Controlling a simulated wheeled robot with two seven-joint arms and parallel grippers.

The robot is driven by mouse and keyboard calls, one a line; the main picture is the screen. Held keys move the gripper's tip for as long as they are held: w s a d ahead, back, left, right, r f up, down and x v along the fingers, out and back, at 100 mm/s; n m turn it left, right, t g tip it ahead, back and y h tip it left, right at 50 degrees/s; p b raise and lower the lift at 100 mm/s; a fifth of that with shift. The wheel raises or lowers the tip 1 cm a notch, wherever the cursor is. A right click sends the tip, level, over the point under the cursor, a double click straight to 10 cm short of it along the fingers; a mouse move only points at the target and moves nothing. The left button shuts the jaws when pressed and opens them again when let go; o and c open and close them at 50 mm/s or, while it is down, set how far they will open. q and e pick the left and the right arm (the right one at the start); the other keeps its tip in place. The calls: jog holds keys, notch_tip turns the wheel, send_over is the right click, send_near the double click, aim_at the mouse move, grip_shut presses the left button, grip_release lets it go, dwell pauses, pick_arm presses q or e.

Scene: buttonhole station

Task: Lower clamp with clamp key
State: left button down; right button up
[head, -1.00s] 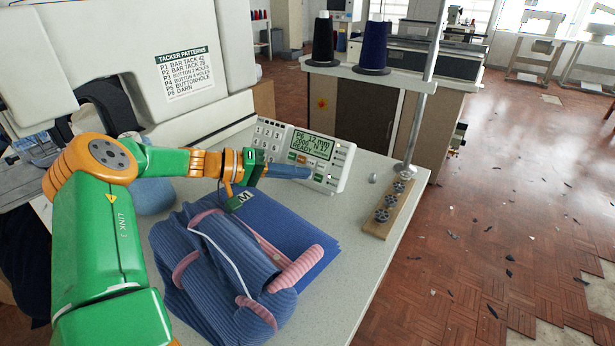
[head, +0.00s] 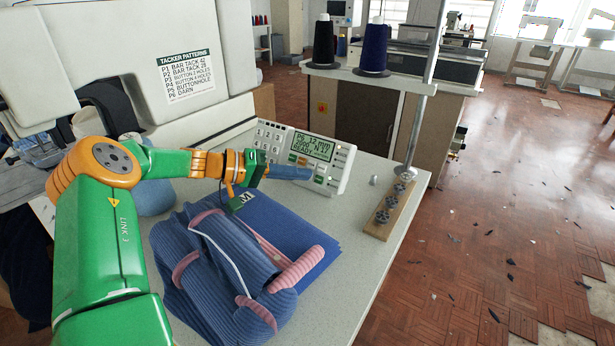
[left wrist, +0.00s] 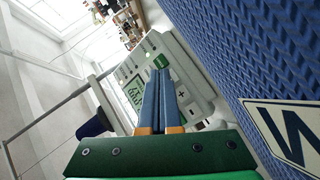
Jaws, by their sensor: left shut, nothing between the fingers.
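The control panel (head: 338,167) stands tilted on the table, with a lit green display (head: 312,146) and rows of keys. Its display reads a pattern line, a count and what looks like "READY". My left gripper (head: 308,174) is shut and empty, its blue fingers pointing at the lower keys. In the left wrist view the fingertips (left wrist: 159,66) line up with a green key (left wrist: 160,61) on the panel. I cannot tell whether they touch it, nor read its label. The clamp is not clearly visible. My right gripper is out of view.
A folded blue ribbed garment with pink trim (head: 225,265) lies below the left gripper. A wooden strip with dark knobs (head: 389,213) and a metal post (head: 415,130) stand at the table's right. The white machine body (head: 125,45) rises behind.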

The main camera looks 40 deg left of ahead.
pick_arm(q)
jog(key=shift+w+f+b, duration=0.1)
jog(key=shift+f+b, duration=0.1)
jog(key=shift+b, duration=0.2)
dwell(0.7)
jog(key=shift+r+p, duration=0.1)
jog(key=shift+p, duration=0.7)
jog(key=shift+s+d+p, duration=0.15)
jog(key=shift+s+p, duration=0.1)
jog(key=shift+p, duration=0.2)
jog(key=shift+s, duration=0.1)
